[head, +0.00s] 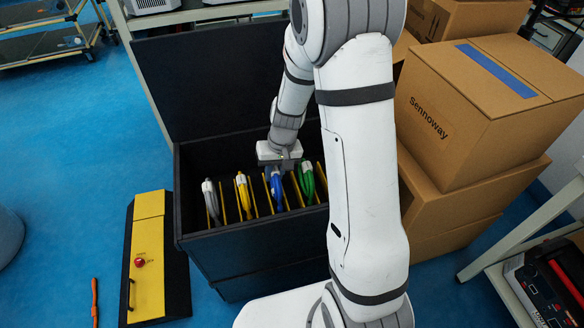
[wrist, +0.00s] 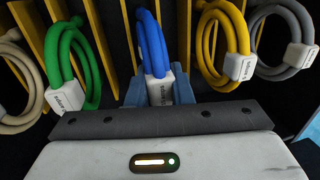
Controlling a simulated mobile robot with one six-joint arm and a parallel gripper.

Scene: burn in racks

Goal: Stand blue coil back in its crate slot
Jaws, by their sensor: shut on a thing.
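The blue coil (head: 276,187) is upright inside the black crate (head: 250,245), among yellow dividers, between the yellow coil (head: 243,193) and the green coil (head: 307,180). In the wrist view the blue coil (wrist: 151,45) has a white label tag at its near end. My gripper (head: 279,168) reaches down into the crate from above. Its blue fingers (wrist: 157,92) are shut on the blue coil at the tag. The coil's lower end is hidden, so I cannot tell whether it touches the slot floor.
A grey coil (head: 210,200) stands at the crate's left end; a beige coil (wrist: 15,90) shows in the wrist view. The crate's lid (head: 220,75) stands open behind. Cardboard boxes (head: 490,90) are stacked to the right. A yellow-and-black case (head: 148,240) lies on the floor to the left.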

